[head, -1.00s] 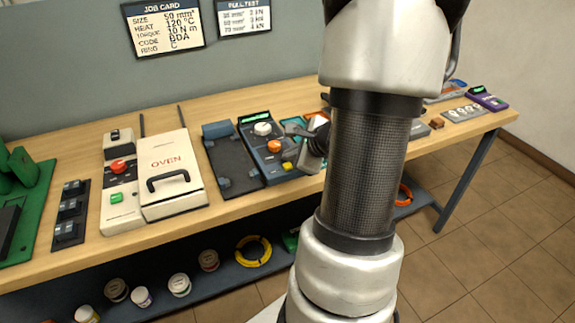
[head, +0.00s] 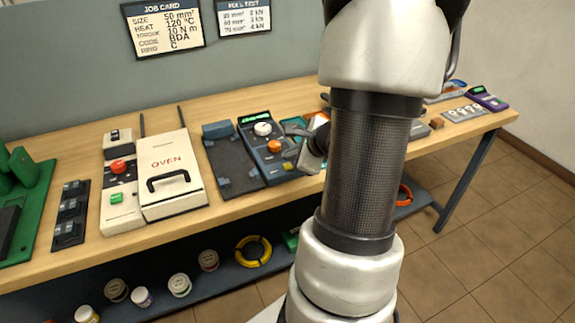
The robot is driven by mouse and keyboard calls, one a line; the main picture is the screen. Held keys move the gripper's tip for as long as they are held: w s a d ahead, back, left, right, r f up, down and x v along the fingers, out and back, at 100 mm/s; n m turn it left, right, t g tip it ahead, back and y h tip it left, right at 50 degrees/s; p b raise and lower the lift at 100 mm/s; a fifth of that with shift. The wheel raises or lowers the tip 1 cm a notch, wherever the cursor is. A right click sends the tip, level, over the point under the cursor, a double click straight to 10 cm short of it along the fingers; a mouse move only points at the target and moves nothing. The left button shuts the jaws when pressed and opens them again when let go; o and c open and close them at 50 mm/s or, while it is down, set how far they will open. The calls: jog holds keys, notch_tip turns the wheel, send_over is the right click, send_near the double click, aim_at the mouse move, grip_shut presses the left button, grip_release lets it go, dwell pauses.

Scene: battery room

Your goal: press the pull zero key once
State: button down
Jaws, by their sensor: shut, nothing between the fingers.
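A dark blue-grey instrument (head: 258,152) with a lit green display (head: 253,116) stands on the bench. It has a white knob (head: 263,129), an orange knob (head: 274,147) and a small orange-yellow key (head: 287,165) near its front. The key labels are too small to read, so I cannot tell which is the pull zero key. My gripper (head: 289,129) is shut and empty beside the instrument's right edge, pointing left towards the knobs. I cannot tell whether its tips touch anything. My arm hides the bench just to the right.
A black flat unit (head: 231,163) lies left of the instrument, then a white oven (head: 170,172) and a panel with red and green buttons (head: 120,182). A purple device (head: 487,99) is at the far right. Cans and a yellow coil (head: 253,251) sit on the lower shelf.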

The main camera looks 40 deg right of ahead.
jog(key=shift+f, duration=0.1)
jog(key=shift+f+b, duration=0.35)
jog(key=shift+b, duration=0.3)
jog(key=shift+f+b, duration=0.45)
jog(key=shift+b, duration=0.15)
dwell(0.7)
jog(key=shift+r, duration=0.15)
jog(key=shift+r+p, duration=0.65)
jog(key=shift+r, duration=0.1)
jog(key=shift+r, duration=0.1)
notch_tip(320, 180, up, 5)
jog(key=p, duration=0.3)
jog(key=shift+p, duration=0.4)
dwell(0.5)
